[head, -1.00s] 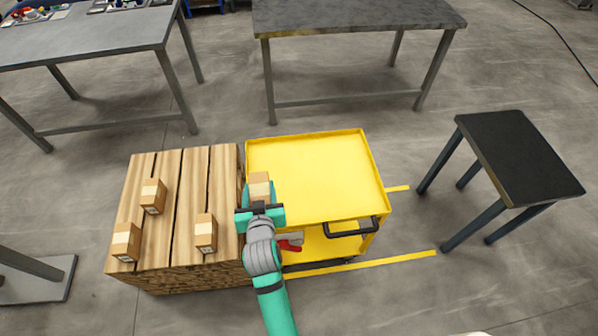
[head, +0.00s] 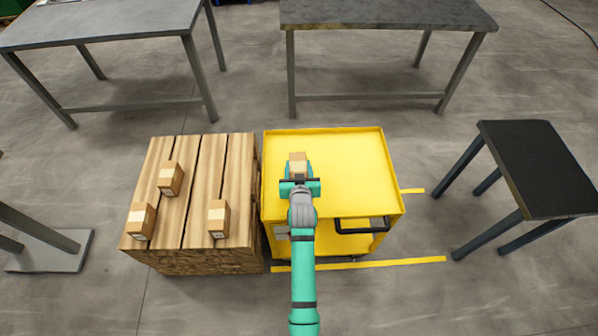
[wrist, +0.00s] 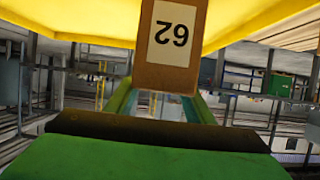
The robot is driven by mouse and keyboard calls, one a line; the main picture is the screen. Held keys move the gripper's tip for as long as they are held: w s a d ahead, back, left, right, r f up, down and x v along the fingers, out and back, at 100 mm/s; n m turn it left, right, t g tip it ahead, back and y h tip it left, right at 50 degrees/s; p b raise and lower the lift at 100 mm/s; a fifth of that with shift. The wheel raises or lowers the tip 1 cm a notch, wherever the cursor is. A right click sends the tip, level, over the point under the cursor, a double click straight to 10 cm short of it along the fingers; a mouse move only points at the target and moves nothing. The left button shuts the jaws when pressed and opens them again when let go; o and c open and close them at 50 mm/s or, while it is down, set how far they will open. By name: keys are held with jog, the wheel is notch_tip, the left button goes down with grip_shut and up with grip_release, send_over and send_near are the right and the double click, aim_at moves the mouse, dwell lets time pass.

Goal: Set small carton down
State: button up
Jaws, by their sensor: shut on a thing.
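The small carton (head: 297,160) is brown, and my gripper (head: 298,174) is shut on it. It is over the left part of the yellow cart's top tray (head: 350,160) in the head view. In the wrist view the carton (wrist: 171,40) shows a white label reading 62, upside down, between my green fingers. The cart's yellow surface (wrist: 70,18) shows behind it. I cannot tell whether the carton touches the tray.
A wooden pallet stack (head: 195,180) stands just left of the cart and holds several cartons, one at its front right (head: 219,218). The cart has a raised rim and a black handle (head: 362,224). A black-topped table (head: 535,165) stands at right. The tray's right side is clear.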

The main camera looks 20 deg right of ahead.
jog(key=shift+w+d+f, duration=0.1)
jog(key=shift+d+f, duration=0.05)
jog(key=shift+f, duration=1.4)
jog(key=o, duration=1.4)
jog(key=shift+f, duration=0.2)
jog(key=shift+r, duration=0.1)
